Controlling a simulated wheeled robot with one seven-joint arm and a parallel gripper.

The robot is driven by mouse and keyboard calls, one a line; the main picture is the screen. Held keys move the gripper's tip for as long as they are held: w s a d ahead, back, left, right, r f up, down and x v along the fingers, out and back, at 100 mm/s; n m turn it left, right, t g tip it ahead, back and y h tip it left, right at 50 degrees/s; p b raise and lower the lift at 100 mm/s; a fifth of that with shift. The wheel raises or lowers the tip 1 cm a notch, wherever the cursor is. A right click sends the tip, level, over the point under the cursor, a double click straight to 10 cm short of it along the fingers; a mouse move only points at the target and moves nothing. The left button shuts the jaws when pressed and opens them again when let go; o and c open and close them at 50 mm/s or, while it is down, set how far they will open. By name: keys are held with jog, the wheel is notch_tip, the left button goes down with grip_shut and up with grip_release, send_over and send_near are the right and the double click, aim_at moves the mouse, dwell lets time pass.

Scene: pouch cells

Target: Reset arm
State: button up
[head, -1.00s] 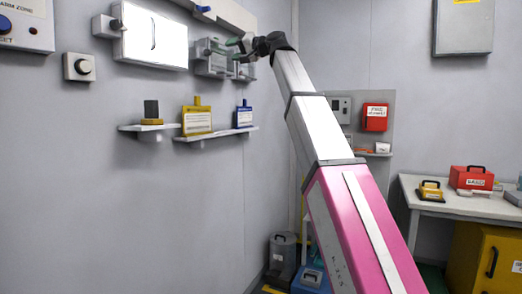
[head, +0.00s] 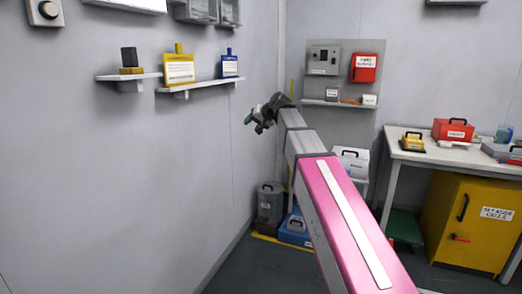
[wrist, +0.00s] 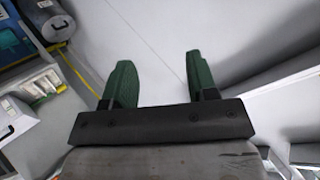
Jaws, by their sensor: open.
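My gripper (head: 262,120) is at the end of my outstretched arm, in front of the grey wall to the right of the wall shelves. In the wrist view its two green fingers (wrist: 158,85) stand apart with nothing between them. Floor and wall surfaces show beyond the fingers. The gripper touches nothing that I can see.
Left wall shelves (head: 198,86) hold a dark block, a yellow tagged item and a blue tagged item. A grey panel (head: 322,75) with a red box (head: 365,68) is behind. A table (head: 440,158) and yellow cabinet (head: 470,225) stand right. Bins (head: 270,202) sit on the floor.

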jog(key=s+d+f+g+h, duration=0.15)
jog(key=s+d+f, duration=0.4)
jog(key=f, duration=0.65)
jog(key=s+d+f+m+g+h, duration=0.1)
jog(key=s+d+f+h, duration=0.35)
jog(key=f, duration=0.75)
jog(key=s+d+f+g, duration=0.2)
jog(key=s+d+f, duration=0.45)
jog(key=f, duration=0.65)
jog(key=s+d+f+g+h, duration=0.2)
jog(key=s+d+f, duration=0.3)
jog(key=s+f, duration=0.4)
jog(key=s, duration=0.3)
jog(key=shift+d+f, duration=0.15)
jog(key=shift+d, duration=0.25)
